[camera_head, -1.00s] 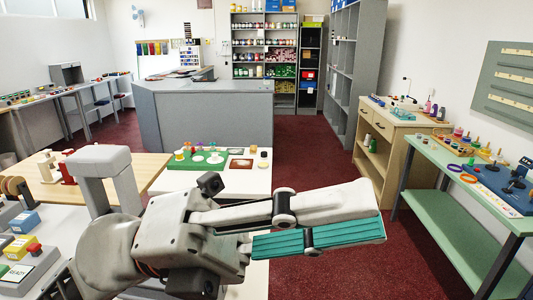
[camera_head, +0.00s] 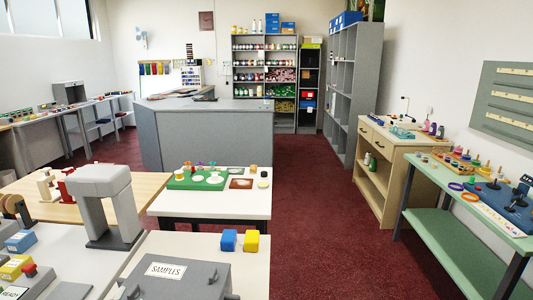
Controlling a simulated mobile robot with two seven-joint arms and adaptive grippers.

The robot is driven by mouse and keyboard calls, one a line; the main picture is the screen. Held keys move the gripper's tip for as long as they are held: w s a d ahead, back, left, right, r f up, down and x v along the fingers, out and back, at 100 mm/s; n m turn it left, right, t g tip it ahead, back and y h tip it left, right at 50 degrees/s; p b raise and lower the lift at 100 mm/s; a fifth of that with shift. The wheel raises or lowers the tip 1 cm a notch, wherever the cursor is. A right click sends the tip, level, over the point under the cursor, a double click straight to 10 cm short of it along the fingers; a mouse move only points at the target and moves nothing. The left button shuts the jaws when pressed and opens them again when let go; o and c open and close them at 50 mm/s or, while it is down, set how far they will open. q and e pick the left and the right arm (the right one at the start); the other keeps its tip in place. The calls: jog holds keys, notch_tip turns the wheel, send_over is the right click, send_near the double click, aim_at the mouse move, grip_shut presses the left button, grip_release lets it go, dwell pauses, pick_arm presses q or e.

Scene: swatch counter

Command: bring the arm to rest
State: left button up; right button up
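Neither of my grippers shows in the head view now, and no part of my arms is in sight. The white table (camera_head: 262,279) in front of me is in plain view. On it stand a grey box labelled SAMPLES (camera_head: 205,274), a blue block (camera_head: 228,240) and a yellow block (camera_head: 251,241) side by side. A grey arch-shaped stand (camera_head: 102,186) is to their left.
A white table with a green board (camera_head: 201,180) stands beyond. A grey counter (camera_head: 207,138) is behind it. At right are a wooden cabinet (camera_head: 385,192) and a green table (camera_head: 443,232). Red floor (camera_head: 330,235) lies clear between.

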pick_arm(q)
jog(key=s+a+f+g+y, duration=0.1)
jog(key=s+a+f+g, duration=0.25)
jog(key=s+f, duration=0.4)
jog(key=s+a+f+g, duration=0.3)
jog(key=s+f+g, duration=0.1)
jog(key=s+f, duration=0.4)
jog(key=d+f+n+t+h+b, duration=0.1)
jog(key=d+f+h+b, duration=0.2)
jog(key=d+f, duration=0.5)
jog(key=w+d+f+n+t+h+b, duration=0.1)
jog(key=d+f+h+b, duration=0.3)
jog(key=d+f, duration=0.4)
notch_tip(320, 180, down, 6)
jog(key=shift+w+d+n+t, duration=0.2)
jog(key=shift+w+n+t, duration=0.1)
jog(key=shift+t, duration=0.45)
